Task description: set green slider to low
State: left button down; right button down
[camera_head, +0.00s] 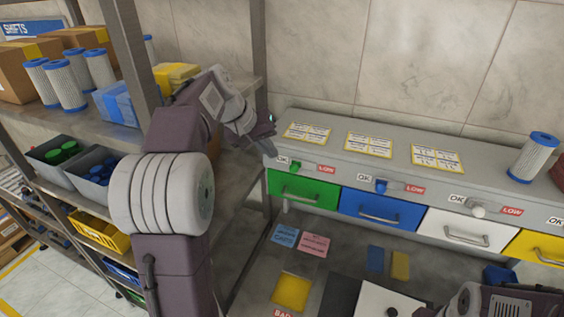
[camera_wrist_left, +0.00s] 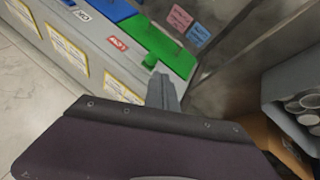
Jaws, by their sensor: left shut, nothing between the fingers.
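The green slider (camera_head: 296,166) is a small knob on the grey feeder ledge above the green drawer (camera_head: 303,190). It sits close to its OK label (camera_head: 282,160) and apart from its red LOW label (camera_head: 326,169). In the left wrist view the green slider (camera_wrist_left: 150,61) is just beyond my fingertips, with the LOW label (camera_wrist_left: 117,43) to its upper left. My left gripper (camera_head: 270,150) is shut and empty, at the ledge's left end beside the slider. I cannot tell whether it touches the slider. Of my right arm, only a part shows at the bottom right; its fingertips are not clear.
Blue slider (camera_head: 381,186) and white slider (camera_head: 478,210) stand farther right on the ledge. A ribbed blue-capped filter (camera_head: 533,155) stands on the feeder top. A shelf (camera_head: 65,110) with boxes, filters and bins is on the left, and its post is close to my left arm.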

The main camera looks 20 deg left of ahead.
aim_at(297, 167)
pick_arm(q)
jog(key=p+x, duration=0.1)
jog(key=x, duration=0.6)
jog(key=shift+w+d+f+p, duration=0.1)
jog(key=shift+w+f+p, duration=0.1)
jog(key=shift+f+p, duration=0.1)
jog(key=d, duration=0.4)
jog(key=shift+w+d, duration=0.1)
jog(key=shift+d, duration=0.25)
jog(key=shift+a, duration=0.1)
